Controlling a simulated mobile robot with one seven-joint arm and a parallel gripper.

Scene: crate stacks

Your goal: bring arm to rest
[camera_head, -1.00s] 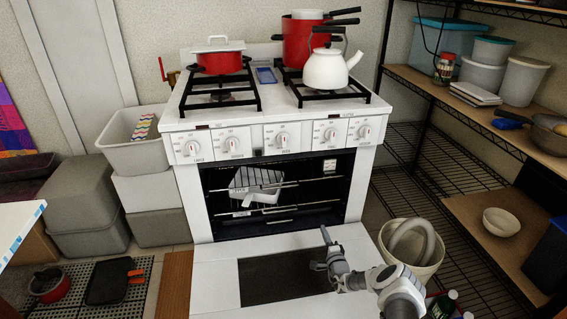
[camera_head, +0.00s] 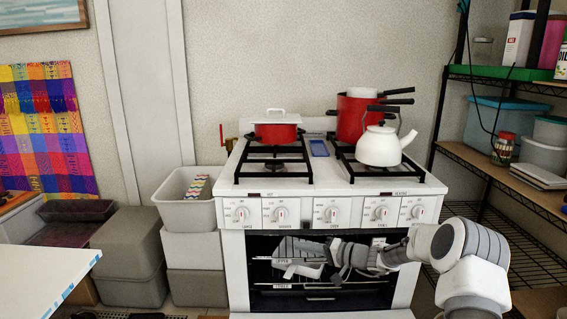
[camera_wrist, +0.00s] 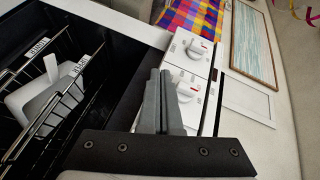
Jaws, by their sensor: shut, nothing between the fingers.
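My arm (camera_head: 455,245) reaches in from the lower right in the head view and bends left across the front of the oven. My gripper (camera_head: 333,248) is in front of the open oven cavity, below the control knobs, and looks empty. In the wrist view my gripper's fingers (camera_wrist: 160,80) are together with nothing between them. They point toward the white knob panel (camera_wrist: 190,65); I cannot tell the exact gap.
The white stove (camera_head: 232,262) has its oven open, with wire racks and a white item (camera_head: 298,270) inside. A red pot (camera_head: 277,132) and white kettle (camera_head: 380,148) stand on top. Shelving (camera_head: 500,182) stands close on the right; bins (camera_head: 188,212) stand left.

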